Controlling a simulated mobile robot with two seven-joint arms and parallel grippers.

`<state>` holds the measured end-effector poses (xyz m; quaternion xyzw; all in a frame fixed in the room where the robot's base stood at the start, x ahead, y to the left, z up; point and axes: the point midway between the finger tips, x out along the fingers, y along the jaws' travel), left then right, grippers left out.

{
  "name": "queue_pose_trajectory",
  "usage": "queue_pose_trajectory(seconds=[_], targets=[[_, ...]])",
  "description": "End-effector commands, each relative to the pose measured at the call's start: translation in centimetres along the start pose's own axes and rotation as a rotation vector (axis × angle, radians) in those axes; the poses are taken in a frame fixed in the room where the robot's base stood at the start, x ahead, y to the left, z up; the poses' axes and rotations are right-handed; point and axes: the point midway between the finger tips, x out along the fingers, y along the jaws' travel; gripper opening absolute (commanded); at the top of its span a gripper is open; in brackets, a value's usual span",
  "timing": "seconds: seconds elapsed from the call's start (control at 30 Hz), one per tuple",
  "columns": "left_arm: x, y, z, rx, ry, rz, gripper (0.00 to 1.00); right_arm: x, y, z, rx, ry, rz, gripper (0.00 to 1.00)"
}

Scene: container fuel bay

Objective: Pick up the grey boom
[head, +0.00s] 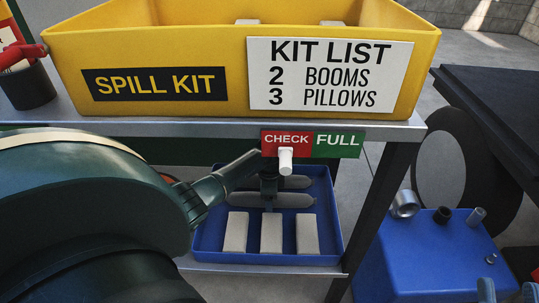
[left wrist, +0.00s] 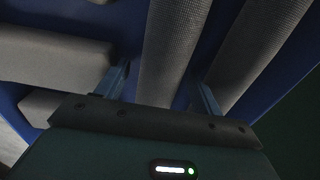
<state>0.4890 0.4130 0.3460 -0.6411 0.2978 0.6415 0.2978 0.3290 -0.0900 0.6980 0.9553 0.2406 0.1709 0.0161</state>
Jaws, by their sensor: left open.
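Two grey booms lie side by side in a blue tray (head: 330,225) on the lower shelf. The nearer boom (head: 290,200) and the farther boom (head: 297,182) are partly hidden by my left gripper (head: 268,198). In the left wrist view my left gripper (left wrist: 163,82) is open, with one finger on each side of the nearer boom (left wrist: 170,50). The right finger is beside the gap between it and the farther boom (left wrist: 262,45). Contact cannot be told. My right gripper (head: 508,292) shows only its fingertips at the bottom right, apart, with nothing visible between them.
Three pale pillows (head: 271,232) lie in the tray's front. Above stands a yellow spill kit bin (head: 225,105) with pale items inside. A CHECK/FULL sign (head: 337,145) with a white slider (head: 286,160) hangs from the shelf edge. A blue box (head: 410,265) stands right.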

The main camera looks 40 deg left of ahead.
Motion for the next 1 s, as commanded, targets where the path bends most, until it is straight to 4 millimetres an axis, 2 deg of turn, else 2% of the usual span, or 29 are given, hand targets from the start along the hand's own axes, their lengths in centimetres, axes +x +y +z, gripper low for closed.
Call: queue_pose_trajectory(seconds=[0.03,0.27,0.87,1.0], targets=[[0.61,0.00,-0.09,0.001,0.002,0.000,0.67,0.07,0.06,0.07,-0.012,0.017,-0.003,0.36],[0.47,-0.02,-0.07,0.001,0.001,-0.001,0.66,0.16,0.13,-0.19,-0.015,0.022,-0.002,0.36],[0.48,-0.01,-0.02,0.001,0.000,-0.001,0.17,0.13,0.15,-0.14,-0.015,0.020,-0.001,0.36],[0.45,-0.03,-0.03,0.001,0.001,-0.001,0.17,0.13,0.15,-0.13,-0.015,0.020,0.000,0.36]])
